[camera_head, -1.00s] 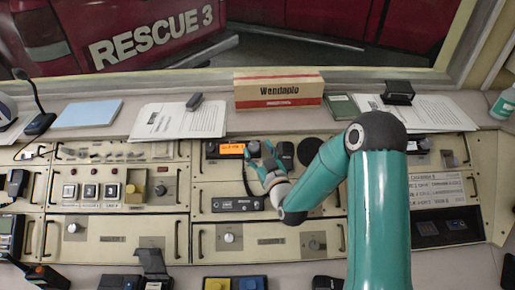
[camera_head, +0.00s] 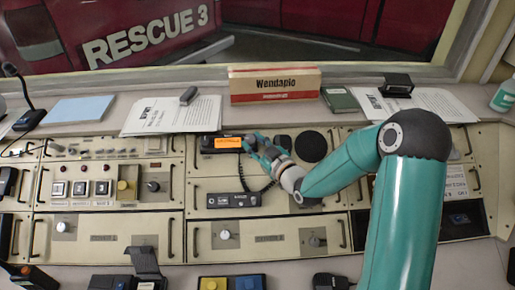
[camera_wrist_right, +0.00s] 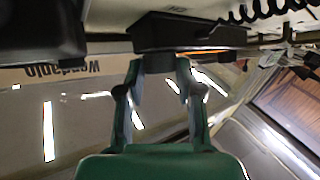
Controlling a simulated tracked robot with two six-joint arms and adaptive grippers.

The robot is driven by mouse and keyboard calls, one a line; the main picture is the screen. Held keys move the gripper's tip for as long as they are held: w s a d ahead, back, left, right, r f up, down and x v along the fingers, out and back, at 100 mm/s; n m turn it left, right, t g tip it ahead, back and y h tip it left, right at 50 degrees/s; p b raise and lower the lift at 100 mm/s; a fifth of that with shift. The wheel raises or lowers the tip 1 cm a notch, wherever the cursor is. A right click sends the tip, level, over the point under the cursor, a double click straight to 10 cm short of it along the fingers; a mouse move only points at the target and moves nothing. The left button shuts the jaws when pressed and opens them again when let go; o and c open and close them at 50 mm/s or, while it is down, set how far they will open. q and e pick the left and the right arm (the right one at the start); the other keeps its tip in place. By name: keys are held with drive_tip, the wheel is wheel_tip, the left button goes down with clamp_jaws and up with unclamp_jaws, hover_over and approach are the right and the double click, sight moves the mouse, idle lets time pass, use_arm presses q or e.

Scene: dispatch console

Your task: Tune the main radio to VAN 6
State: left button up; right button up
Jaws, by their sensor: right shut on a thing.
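The main radio (camera_head: 222,143) is a black unit with a lit orange display, set in the upper middle panel. In the right wrist view the radio (camera_wrist_right: 190,33) is a dark box with an orange glow along its edge. My right gripper (camera_head: 252,146) is at the right end of the radio's face. In the right wrist view my right gripper (camera_wrist_right: 160,68) has its two fingers shut around a dark knob (camera_wrist_right: 160,63) on that face. The fingers hide part of the knob. The text on the display is too small to read. My left gripper is not in view.
A coiled cord hangs by a black handset unit (camera_head: 234,200) below the radio. A round speaker (camera_head: 310,146) is right of the gripper. The Wendaplo box (camera_head: 275,84) stands on the ledge above. My right arm covers the right side of the console.

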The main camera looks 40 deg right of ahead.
drive_tip(key=o, duration=1.2)
drive_tip(key=shift+c, duration=0.2)
drive_tip(key=shift+s, duration=0.1)
drive_tip(key=s, duration=0.7)
drive_tip(key=shift+r, duration=0.2)
drive_tip(key=shift+s, duration=0.1)
